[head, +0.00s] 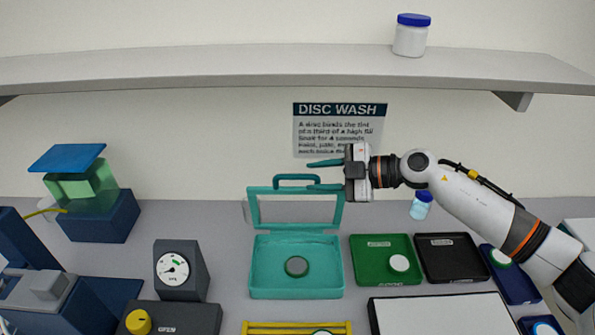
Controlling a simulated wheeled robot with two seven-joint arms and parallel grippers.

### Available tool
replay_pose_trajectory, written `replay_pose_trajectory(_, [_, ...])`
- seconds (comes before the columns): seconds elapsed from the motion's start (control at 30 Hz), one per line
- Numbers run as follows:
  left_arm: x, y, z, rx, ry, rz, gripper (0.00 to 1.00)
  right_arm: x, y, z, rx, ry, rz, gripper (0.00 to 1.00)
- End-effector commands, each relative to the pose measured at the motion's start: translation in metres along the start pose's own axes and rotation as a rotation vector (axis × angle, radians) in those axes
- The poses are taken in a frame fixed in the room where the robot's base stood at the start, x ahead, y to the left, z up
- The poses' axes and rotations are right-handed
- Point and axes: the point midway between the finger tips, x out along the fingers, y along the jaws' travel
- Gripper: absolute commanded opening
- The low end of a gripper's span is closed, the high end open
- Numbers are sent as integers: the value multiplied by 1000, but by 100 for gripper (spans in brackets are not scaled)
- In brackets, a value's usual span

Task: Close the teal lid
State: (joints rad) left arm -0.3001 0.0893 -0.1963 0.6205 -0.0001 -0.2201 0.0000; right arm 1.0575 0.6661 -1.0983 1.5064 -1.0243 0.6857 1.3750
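The teal lid (254,209) stands open and roughly upright at the back of a teal tray (261,284). It has a clear window and a teal handle (296,177) on its top edge. A grey-green disc (297,266) lies in the tray. My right gripper (313,175) comes in from the right, its two fingers apart, one above the other. The fingertips overlap the handle's right end in the picture; I cannot tell whether the handle is between them. I see nothing held. My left gripper is not in view.
Right of the teal tray are a green tray (365,276) with a white-topped disc and a black tray (449,258). A gauge (173,269) stands to the left. A yellow rack (260,328) and a white panel (440,315) lie in front. A shelf (250,66) runs above.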

Motion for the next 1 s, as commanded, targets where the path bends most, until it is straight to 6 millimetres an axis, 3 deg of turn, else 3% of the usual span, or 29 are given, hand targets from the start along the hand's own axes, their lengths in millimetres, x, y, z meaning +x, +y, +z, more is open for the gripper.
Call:
replay_pose_trajectory(0.1, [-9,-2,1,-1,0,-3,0,24,-1,2,0,-2,2,34])
replay_pose_trajectory(0.3, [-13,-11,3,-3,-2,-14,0,48,-1,1,-1,0,1,34])
replay_pose_trajectory(0.7, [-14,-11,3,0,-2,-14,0,55,0,0,-3,1,1,34])
replay_pose_trajectory(0.9, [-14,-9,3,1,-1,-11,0,55,0,0,-3,1,1,2])
replay_pose_trajectory(1.0, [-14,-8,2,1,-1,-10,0,55,0,0,-3,1,1,0])
